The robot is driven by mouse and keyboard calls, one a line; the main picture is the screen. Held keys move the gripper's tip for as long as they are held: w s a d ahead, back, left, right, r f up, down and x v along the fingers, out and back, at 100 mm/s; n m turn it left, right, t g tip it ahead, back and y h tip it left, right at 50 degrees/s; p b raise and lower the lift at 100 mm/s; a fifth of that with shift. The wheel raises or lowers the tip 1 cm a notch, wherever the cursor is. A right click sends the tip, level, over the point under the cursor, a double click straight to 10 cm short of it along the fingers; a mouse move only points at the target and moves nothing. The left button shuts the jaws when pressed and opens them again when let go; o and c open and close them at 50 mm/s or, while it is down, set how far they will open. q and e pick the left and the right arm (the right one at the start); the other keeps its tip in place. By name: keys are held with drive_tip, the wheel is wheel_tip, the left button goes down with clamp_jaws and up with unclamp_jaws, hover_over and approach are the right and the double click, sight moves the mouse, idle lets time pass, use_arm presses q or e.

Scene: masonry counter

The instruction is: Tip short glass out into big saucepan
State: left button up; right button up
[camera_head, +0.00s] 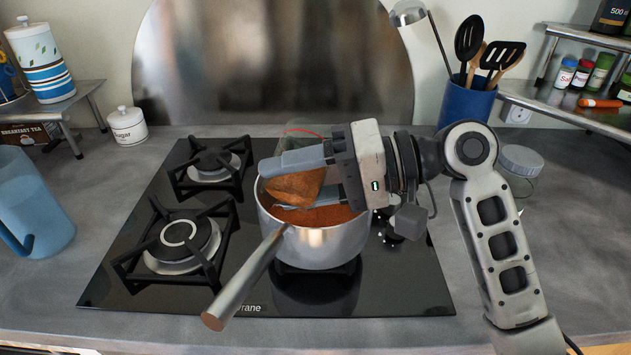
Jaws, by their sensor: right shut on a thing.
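The big saucepan (325,245) stands on the front right burner of the hob, its long handle pointing to the front left. Orange-brown contents show inside it. My right gripper (295,178) is over the pan, reaching in from the right, and is shut on the short glass (296,187). The glass is see-through and looks tilted, with brown contents visible in it between the fingers. The fingers hide part of the glass, so I cannot tell its exact tilt or whether its rim touches the pan. My left gripper is out of view.
The black hob (130,275) has empty burners at the left. A blue jug (30,205) stands at the far left, a sugar jar (127,126) behind. A blue utensil pot (466,103) and a lidded glass jar (520,163) are at the right. The front counter is clear.

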idle(0.8)
use_arm(q)
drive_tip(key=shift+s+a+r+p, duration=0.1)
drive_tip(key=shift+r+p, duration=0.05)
drive_tip(key=shift+p, duration=0.25)
use_arm(e)
drive_tip(key=shift+w+d+r+m+g+y, duration=0.15)
drive_tip(key=shift+r+m+g+y, duration=0.3)
drive_tip(key=shift+m, duration=0.45)
idle(1.5)
use_arm(q)
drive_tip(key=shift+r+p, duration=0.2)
drive_tip(key=shift+p, duration=0.1)
use_arm(e)
drive_tip(key=shift+w, duration=0.1)
idle(0.3)
use_arm(q)
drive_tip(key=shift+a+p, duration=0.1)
drive_tip(key=shift+p, duration=0.25)
use_arm(e)
drive_tip(key=shift+w+m, duration=0.1)
drive_tip(key=shift+m, duration=0.4)
use_arm(q)
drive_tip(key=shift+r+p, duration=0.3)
drive_tip(key=shift+p, duration=0.1)
use_arm(e)
drive_tip(key=shift+w+m+y, duration=0.1)
drive_tip(key=shift+m+y, duration=0.15)
drive_tip(key=shift+m, duration=0.05)
idle(0.5)
